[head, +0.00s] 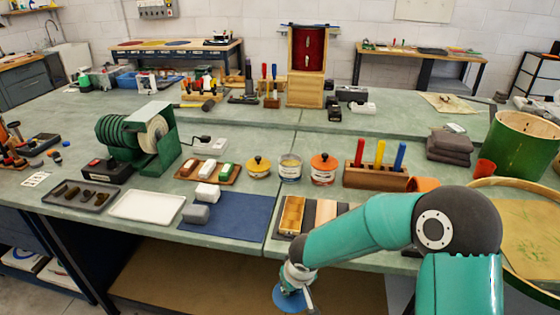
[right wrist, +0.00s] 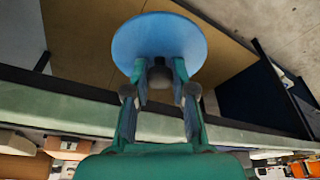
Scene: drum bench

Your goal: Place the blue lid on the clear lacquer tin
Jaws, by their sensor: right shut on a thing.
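The blue lid (head: 288,299) is a round disc in front of the bench's front edge, below the bench top. In the right wrist view the blue lid (right wrist: 160,38) is seen with its dark knob between the fingers. My right gripper (right wrist: 157,78) is shut on that knob; in the head view it (head: 299,280) is partly hidden by the lid and my arm. An open tin (head: 290,168) with a pale label, apparently the clear lacquer tin, stands upright on the bench, behind the gripper. My left gripper is not in view.
A yellow-lidded tin (head: 259,167) stands left of the open tin and an orange-lidded tin (head: 323,169) right of it. A wooden rack (head: 374,178) with coloured handles is farther right. Sanding blocks (head: 292,214) lie near the front edge. The blue mat (head: 240,215) is mostly clear.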

